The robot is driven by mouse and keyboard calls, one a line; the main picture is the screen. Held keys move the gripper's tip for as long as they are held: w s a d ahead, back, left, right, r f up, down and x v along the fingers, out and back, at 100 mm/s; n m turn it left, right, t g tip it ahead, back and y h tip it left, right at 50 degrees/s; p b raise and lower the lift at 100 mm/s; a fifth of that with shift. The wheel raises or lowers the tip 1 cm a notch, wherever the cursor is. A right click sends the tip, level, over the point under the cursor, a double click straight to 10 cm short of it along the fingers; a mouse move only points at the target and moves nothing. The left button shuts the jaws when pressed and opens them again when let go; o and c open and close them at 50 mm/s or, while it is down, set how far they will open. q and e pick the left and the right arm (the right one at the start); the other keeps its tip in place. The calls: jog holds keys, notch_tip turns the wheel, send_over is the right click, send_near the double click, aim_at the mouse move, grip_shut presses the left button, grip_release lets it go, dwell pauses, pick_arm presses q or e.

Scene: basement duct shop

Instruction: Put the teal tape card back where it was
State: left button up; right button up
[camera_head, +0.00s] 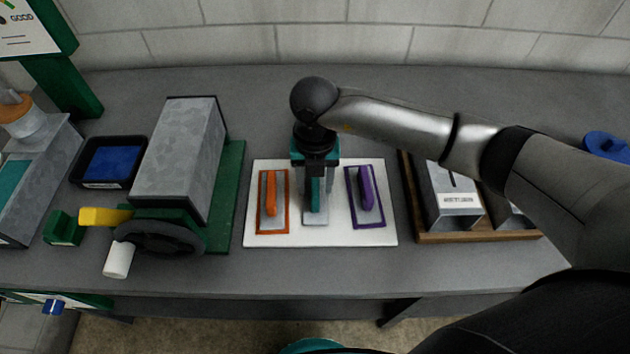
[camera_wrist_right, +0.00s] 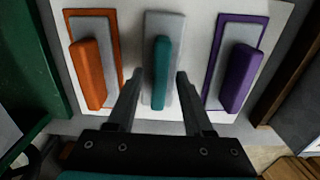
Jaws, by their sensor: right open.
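The teal tape card, a grey plate with a teal grip (camera_head: 315,195), lies in the middle of a white board (camera_head: 278,240), between two other cards. An orange-framed card (camera_head: 272,200) is on its left and a purple-framed card (camera_head: 366,197) on its right. My right gripper (camera_head: 315,190) is above the teal card, pointing down. In the right wrist view the teal grip (camera_wrist_right: 160,72) stands between the open fingers (camera_wrist_right: 160,90), with a gap on each side. No coloured frame shows around the teal card. My left gripper is not in view.
Left of the board stands a grey metal machine (camera_head: 178,155) on a green base, with a crank wheel. Right of it is a wooden tray (camera_head: 470,238) with metal boxes. A black tray with blue contents (camera_head: 112,160) is farther left. The back of the bench is clear.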

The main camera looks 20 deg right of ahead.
aim_at(315, 185)
notch_tip(315, 185, up, 12)
dwell(0.4)
dwell(0.4)
